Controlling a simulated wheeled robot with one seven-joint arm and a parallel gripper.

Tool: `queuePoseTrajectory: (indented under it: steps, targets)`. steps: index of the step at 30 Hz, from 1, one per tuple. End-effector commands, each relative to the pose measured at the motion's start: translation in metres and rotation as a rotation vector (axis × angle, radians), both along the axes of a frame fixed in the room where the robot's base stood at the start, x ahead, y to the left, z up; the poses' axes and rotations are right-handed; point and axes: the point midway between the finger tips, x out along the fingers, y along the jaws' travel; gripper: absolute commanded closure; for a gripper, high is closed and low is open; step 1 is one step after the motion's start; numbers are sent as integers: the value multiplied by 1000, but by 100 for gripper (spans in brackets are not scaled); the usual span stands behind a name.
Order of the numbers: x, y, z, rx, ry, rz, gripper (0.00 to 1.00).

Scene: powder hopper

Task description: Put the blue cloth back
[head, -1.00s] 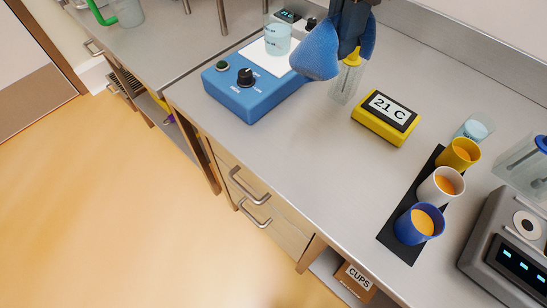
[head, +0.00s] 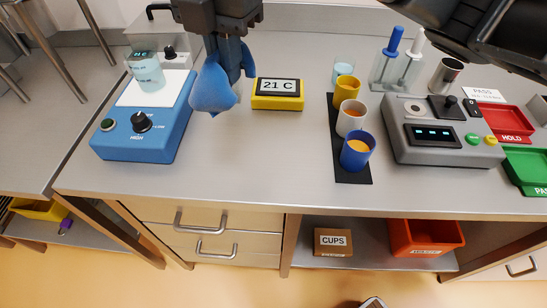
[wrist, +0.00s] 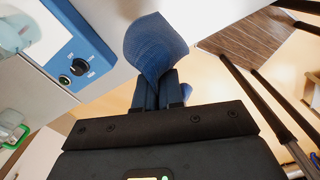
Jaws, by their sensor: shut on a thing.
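The blue cloth (head: 212,88) hangs in folds from my gripper (head: 226,62) in the head view. My gripper is shut on it and holds it above the steel counter, between the blue stirrer box (head: 150,130) and the yellow 21 C display (head: 277,94). The wrist view shows the cloth (wrist: 155,45) bunched and drooping beyond the fingers. The gripper fingers (wrist: 172,88) there are close together, with cloth on both sides.
A beaker (head: 147,72) stands on the stirrer's white plate. Yellow, white and blue cups (head: 356,150) stand on a black strip (head: 352,177). A grey instrument (head: 440,140) and red and green trays (head: 527,165) are at right. The front counter between stirrer and cups is bare.

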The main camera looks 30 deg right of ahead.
Motion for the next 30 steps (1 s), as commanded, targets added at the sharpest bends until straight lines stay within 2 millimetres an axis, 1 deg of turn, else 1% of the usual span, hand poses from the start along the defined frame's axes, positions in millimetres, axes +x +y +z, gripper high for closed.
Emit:
queuePoseTrajectory:
  steps: [1,6,9,12,15,18,23,26,30]
  targets:
    - [-5,-19,-6,-1,-1,-39,100]
    - [-25,-70,-16,0,1,-163,100]
    - [-40,-98,-22,1,2,-235,100]
    - [-55,-121,-28,2,3,-300,100]
    - [-69,-139,-32,3,6,-353,100]
    - [-80,-151,-35,3,6,-392,100]
    - [-87,-160,-37,4,7,-423,100]
    - [-86,-157,-39,5,9,-426,100]
    - [-78,-145,-47,6,9,-423,100]
